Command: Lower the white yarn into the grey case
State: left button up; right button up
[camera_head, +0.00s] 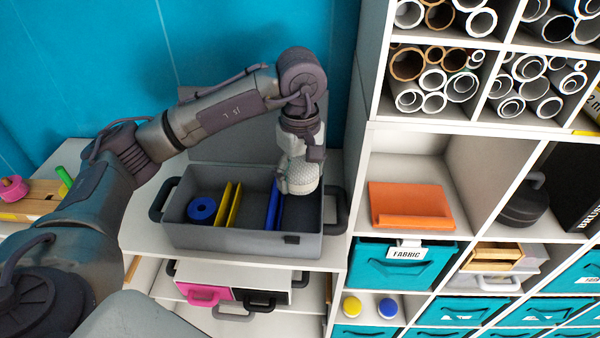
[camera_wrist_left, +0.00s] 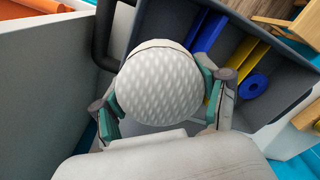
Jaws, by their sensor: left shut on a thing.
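The white yarn (camera_wrist_left: 160,85) is a pale, textured round ball in the left wrist view, and it also shows in the head view (camera_head: 303,177). My left gripper (camera_wrist_left: 162,105) is shut on it, one finger on each side. In the head view the left gripper (camera_head: 302,165) points down over the right part of the open grey case (camera_head: 235,239). The yarn is at about the height of the case's rim, right of the blue divider. I cannot tell whether it touches the case floor. My right gripper is not in view.
Inside the case are a blue ring (camera_head: 202,210), yellow dividers (camera_head: 229,206) and a blue divider (camera_head: 273,207). The raised lid (camera_head: 235,135) stands behind. Right of the case is a shelf unit with an orange folded item (camera_head: 410,205) and a teal fabric bin (camera_head: 400,268).

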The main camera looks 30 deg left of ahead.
pick_arm(q)
jog(key=shift+f+b, duration=0.6)
jog(key=shift+f, duration=0.2)
jog(key=shift+f+b, duration=2.9)
jog(key=shift+f, duration=0.35)
jog(key=shift+f+b, duration=0.2)
jog(key=shift+b, duration=0.1)
jog(key=o, duration=1.2)
jog(key=shift+a, duration=0.1)
